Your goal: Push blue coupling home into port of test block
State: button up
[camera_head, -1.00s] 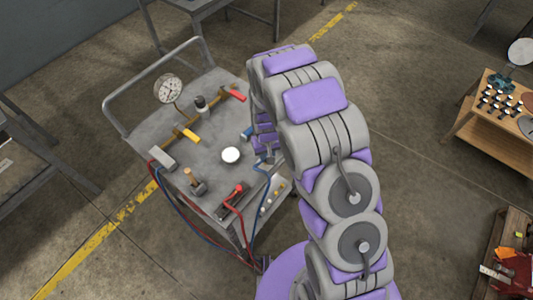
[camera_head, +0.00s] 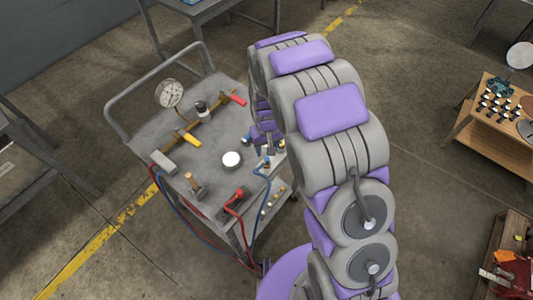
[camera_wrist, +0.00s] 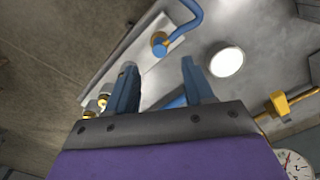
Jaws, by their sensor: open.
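The blue coupling (camera_wrist: 159,43), a blue collar with brass at the end of a blue hose (camera_wrist: 187,14), is at a pale grey strip-like surface (camera_wrist: 140,62) that appears to be the test block. How far it sits in the port cannot be told. In the head view, the blue hose (camera_head: 259,172) rises to the cart's right edge beneath my gripper (camera_head: 268,140), partly hidden by my arm. In the wrist view, my gripper (camera_wrist: 158,66) is open, its two fingers apart with nothing held; the coupling appears just beyond the fingertips.
The cart (camera_head: 150,133) carries a gauge (camera_head: 169,93), red (camera_head: 238,99) and yellow (camera_head: 188,138) handles, a white disc (camera_head: 231,159) and a red coupling (camera_head: 238,193) with its hose. Brass fittings (camera_wrist: 97,103) stand near the left finger.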

notch_tip(320, 180, up, 9)
jog(key=shift+r+p, duration=0.2)
jog(key=shift+p, duration=0.25)
dwell(0.3)
jog(key=s+d+r+m+g, duration=0.1)
jog(key=s+d+r, duration=0.4)
jog(key=s+r, duration=0.15)
jog(key=s+d+r+m, duration=0.1)
jog(key=s+d+r, duration=0.4)
jog(key=s, duration=0.3)
jog(key=s+d+r, duration=0.1)
jog(key=s+d, duration=0.1)
jog(key=s, duration=0.7)
jog(key=s+d+r+m+b, duration=0.1)
jog(key=s+d+r, duration=0.1)
jog(key=s, duration=0.6)
jog(key=shift+s+r+m+g, duration=0.15)
jog(key=shift+s+m+g, duration=0.15)
jog(key=shift+s+g, duration=0.1)
jog(key=shift+w, duration=0.1)
